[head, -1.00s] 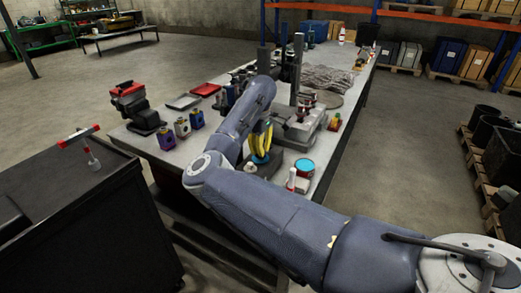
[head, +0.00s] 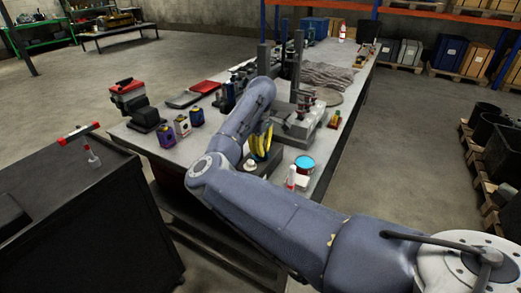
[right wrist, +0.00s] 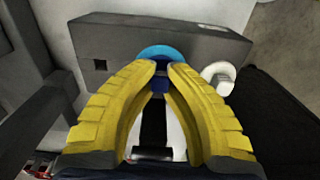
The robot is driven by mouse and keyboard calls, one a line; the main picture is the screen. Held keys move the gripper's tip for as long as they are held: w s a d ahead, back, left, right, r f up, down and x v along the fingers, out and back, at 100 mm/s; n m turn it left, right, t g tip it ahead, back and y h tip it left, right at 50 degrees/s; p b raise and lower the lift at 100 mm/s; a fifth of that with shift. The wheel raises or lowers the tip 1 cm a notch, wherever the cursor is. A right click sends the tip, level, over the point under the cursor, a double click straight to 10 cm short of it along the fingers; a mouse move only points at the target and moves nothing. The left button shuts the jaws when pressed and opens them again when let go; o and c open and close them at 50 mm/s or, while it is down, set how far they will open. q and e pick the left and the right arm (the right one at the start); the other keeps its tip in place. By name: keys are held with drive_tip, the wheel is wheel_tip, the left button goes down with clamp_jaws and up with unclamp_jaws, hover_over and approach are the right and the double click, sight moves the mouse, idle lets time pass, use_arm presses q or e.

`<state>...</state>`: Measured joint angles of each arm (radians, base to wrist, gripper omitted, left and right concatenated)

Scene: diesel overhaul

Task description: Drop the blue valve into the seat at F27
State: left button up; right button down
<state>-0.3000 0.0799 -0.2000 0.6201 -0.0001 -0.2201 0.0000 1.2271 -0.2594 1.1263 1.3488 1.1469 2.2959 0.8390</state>
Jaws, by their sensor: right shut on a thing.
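The blue valve (right wrist: 161,51) shows in the right wrist view as a round blue disc with a darker blue part below it between the fingertips. My right gripper (right wrist: 163,68) has its two yellow fingers shut on it. In the head view the right gripper (head: 261,145) is above the near part of the bench, partly behind my forearm. A grey block (right wrist: 205,42) with a small square hole lies just beyond the fingertips. I cannot tell whether the valve touches it. No F27 label can be read, and the seat cannot be made out. My left gripper is not in view.
A white round piece (right wrist: 219,76) is beside the block. Several small coloured boxes and a grey metal assembly (head: 297,129) stand nearby.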

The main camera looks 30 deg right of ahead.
drive_tip(key=shift+f, duration=0.1)
drive_tip(key=c, duration=0.9)
unclamp_jaws()
drive_tip(key=shift+r, duration=4)
